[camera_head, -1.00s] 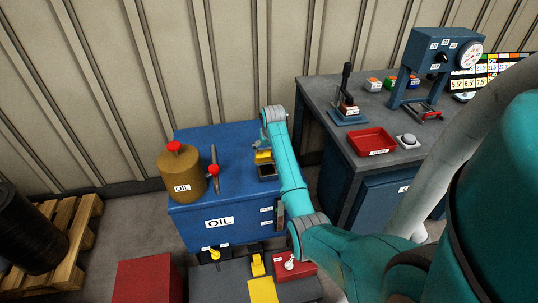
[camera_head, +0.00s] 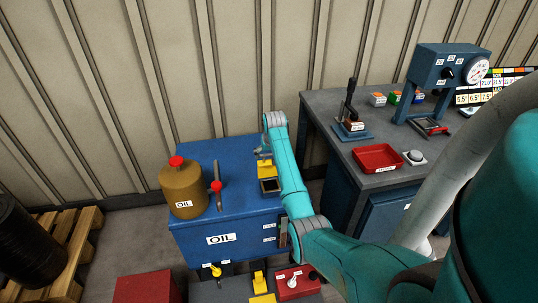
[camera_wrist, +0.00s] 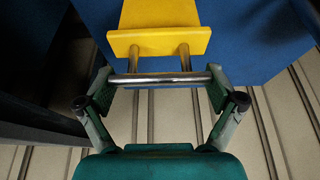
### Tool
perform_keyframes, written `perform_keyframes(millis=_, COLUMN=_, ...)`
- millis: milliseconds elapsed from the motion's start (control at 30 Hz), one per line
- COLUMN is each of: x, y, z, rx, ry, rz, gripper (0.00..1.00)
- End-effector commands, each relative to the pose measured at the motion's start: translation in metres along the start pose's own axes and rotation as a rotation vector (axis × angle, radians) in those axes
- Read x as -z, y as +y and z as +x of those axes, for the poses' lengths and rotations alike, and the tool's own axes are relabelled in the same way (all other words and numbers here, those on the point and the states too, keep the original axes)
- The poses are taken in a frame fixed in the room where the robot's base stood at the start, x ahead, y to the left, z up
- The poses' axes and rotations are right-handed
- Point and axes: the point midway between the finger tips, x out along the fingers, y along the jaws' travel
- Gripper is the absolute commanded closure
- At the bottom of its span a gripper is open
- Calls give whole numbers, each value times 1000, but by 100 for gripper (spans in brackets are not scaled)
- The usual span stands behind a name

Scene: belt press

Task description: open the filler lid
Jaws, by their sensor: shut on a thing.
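The yellow filler lid (camera_head: 266,170) is on top of the blue oil tank (camera_head: 225,160), beside a dark square opening (camera_head: 269,186). In the wrist view the lid (camera_wrist: 160,42) is a yellow plate with two posts carrying a metal crossbar handle (camera_wrist: 160,78). My gripper (camera_wrist: 160,88) has one finger at each end of this bar and is shut on it. In the head view my gripper (camera_head: 262,150) is at the lid's far side, partly hidden by my arm. The lid appears raised off the opening, but its exact angle is unclear.
A brown oil can (camera_head: 183,190) and a red-knobbed lever (camera_head: 216,186) stand left on the tank. Control boxes, one red (camera_head: 298,283), sit in front. A grey bench (camera_head: 330,115) with a red tray (camera_head: 378,157) stands right. A ribbed wall (camera_head: 150,80) is close behind.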

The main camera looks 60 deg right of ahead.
Motion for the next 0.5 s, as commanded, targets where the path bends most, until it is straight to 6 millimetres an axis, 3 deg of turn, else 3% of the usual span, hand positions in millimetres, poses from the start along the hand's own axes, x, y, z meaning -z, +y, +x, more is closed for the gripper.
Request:
perform_keyframes(millis=133, x=3, y=-1, z=-2, rx=2, ry=8, rz=-1, gripper=70)
perform_keyframes(millis=167, x=3, y=-1, z=-2, rx=2, ry=7, rz=-1, gripper=0)
perform_keyframes(millis=500, x=1, y=0, z=-1, rx=0, ry=3, rz=0, gripper=0)
